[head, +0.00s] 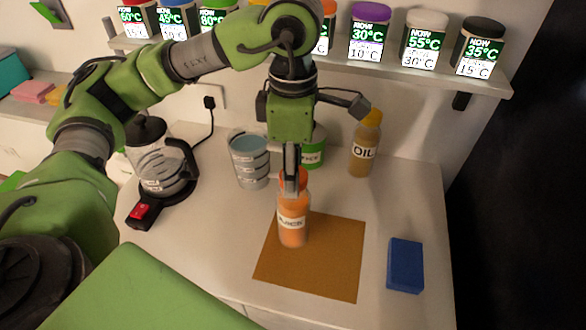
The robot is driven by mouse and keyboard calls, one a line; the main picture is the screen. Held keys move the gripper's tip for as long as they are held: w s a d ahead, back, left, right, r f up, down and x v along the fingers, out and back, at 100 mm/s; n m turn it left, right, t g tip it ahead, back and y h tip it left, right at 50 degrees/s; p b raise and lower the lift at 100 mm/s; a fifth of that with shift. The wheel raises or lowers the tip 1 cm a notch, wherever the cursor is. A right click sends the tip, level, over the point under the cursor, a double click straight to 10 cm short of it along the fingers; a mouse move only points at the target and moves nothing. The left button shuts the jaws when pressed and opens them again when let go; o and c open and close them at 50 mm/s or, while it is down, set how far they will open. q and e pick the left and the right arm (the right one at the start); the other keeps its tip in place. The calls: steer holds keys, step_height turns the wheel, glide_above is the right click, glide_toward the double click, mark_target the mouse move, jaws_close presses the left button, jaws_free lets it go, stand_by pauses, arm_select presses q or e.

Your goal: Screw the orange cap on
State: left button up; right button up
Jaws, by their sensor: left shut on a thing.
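An orange bottle (292,222) with a partly readable label stands upright at the upper left part of the brown mat (337,262). The orange cap (301,177) is at the bottle's top, between the fingers of my left gripper (291,186). My left gripper points straight down and is shut on the cap. The fingers hide part of the cap and the bottle's neck, so I cannot tell whether the cap is seated. My right gripper is not in view.
A kettle (155,160), a measuring cup (250,160), a green jar (315,148) and an oil bottle (364,145) stand behind. A blue block (405,265) lies right of the mat. A shelf (420,75) holds several labelled jars above.

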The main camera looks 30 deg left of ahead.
arm_select(q)
steer(key=shift+f, duration=0.35)
steer(key=o, duration=0.8)
steer(key=shift+o, duration=0.2)
steer(key=shift+r, duration=0.3)
step_height(320, 180, up, 12)
steer(key=shift+f, duration=0.25)
